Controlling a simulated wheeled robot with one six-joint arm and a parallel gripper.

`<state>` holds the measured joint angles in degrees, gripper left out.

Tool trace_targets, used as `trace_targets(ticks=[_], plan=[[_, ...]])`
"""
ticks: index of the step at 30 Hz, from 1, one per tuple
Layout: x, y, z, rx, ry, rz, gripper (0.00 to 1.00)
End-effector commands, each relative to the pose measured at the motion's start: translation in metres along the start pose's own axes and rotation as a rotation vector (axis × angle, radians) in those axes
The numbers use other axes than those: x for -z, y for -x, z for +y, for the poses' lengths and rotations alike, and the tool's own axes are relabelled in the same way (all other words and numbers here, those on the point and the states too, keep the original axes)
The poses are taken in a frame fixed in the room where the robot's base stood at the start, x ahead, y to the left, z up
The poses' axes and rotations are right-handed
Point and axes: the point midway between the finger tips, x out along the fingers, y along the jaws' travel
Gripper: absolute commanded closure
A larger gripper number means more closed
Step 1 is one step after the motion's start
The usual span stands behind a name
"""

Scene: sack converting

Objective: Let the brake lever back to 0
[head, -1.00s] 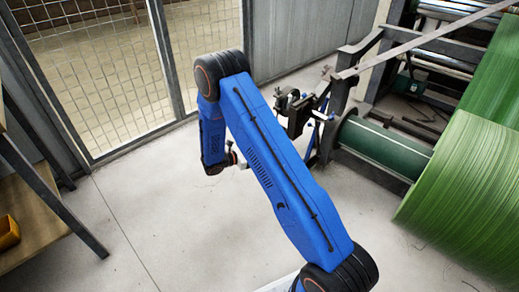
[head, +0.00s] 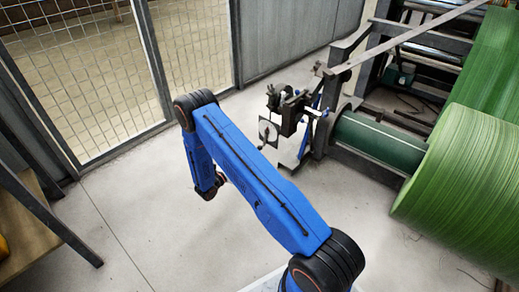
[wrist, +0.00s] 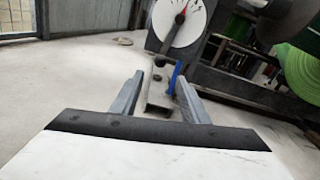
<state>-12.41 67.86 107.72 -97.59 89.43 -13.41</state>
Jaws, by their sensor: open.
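A white dial (wrist: 184,24) with a red pointer on a dark plate stands ahead at the top of the wrist view; its marks are too small to read. The dial also shows in the head view (head: 268,132), on the brake stand. A narrow blue part (wrist: 175,78), possibly the brake lever, stands below the dial; a blue part also shows on the stand in the head view (head: 303,146). My gripper (wrist: 157,92) is open, with a grey bracket (wrist: 158,98) and the blue part seen beyond its fingers. I see no contact. In the head view its fingers are unclear.
A green roll (head: 465,190) on a dark green shaft (head: 375,141) lies right of the brake stand, with the machine frame behind. A mesh fence (head: 75,70) stands at the back left, and a wooden bench (head: 30,225) at the left. The floor between is clear.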

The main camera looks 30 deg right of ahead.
Motion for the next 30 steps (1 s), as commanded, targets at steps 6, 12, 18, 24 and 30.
trace_targets(ticks=[6,12,18,24,30], plan=[[0.0,-0.041,-0.001,0.004,-0.002,0.0,0.59],[0.0,-0.076,-0.001,0.004,-0.001,0.001,0.59],[0.0,-0.109,-0.001,0.004,-0.002,0.001,0.59],[0.0,-0.13,-0.001,0.002,-0.001,0.001,0.59],[0.0,-0.137,0.0,0.001,0.0,0.0,0.59]])
